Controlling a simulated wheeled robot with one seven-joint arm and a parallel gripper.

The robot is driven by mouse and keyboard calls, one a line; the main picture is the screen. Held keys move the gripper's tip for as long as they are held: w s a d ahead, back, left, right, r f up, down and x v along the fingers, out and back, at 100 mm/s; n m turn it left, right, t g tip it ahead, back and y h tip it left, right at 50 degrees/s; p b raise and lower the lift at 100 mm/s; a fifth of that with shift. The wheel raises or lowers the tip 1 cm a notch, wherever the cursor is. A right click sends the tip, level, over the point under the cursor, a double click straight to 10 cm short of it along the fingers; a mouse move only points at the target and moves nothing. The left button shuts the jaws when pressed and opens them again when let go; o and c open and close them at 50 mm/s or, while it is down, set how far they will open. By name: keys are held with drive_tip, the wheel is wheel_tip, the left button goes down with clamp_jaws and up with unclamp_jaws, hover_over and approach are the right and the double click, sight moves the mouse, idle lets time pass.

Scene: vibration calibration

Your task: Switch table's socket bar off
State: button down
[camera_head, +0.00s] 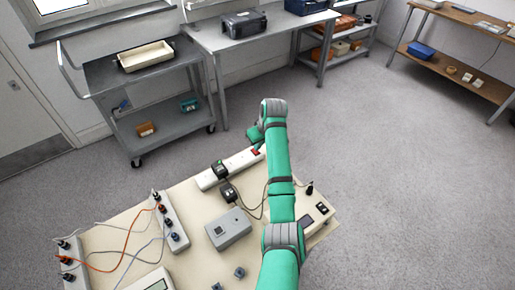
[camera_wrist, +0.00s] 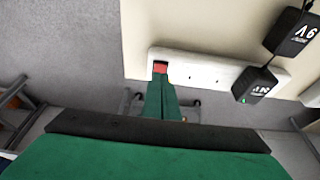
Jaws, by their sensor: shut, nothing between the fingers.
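The white socket bar (camera_head: 236,164) lies along the far edge of the beige table (camera_head: 195,195), with a red switch (camera_head: 255,152) at its right end. In the wrist view the bar (camera_wrist: 205,72) runs across the middle, and the red switch (camera_wrist: 160,67) is at its left end. In the head view my arm partly hides the table's right side.
A grey box (camera_head: 228,229) and jack panels with orange and grey cables (camera_head: 120,250) stand on the table. Beyond are a grey cart (camera_head: 150,95), a workbench (camera_head: 255,40) and shelves. The grey floor (camera_head: 350,150) at right is clear.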

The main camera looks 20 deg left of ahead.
drive_tip(key=v, duration=1.1)
drive_tip(key=shift+a+r, duration=0.2)
drive_tip(key=shift+r, duration=0.1)
drive_tip(key=shift+w+a+r, duration=0.15)
drive_tip(key=shift+w+a, duration=0.25)
drive_tip(key=shift+a, duration=0.15)
drive_tip(key=x, duration=1.2)
drive_tip(key=shift+d+f, duration=0.1)
drive_tip(key=shift+f, duration=0.95)
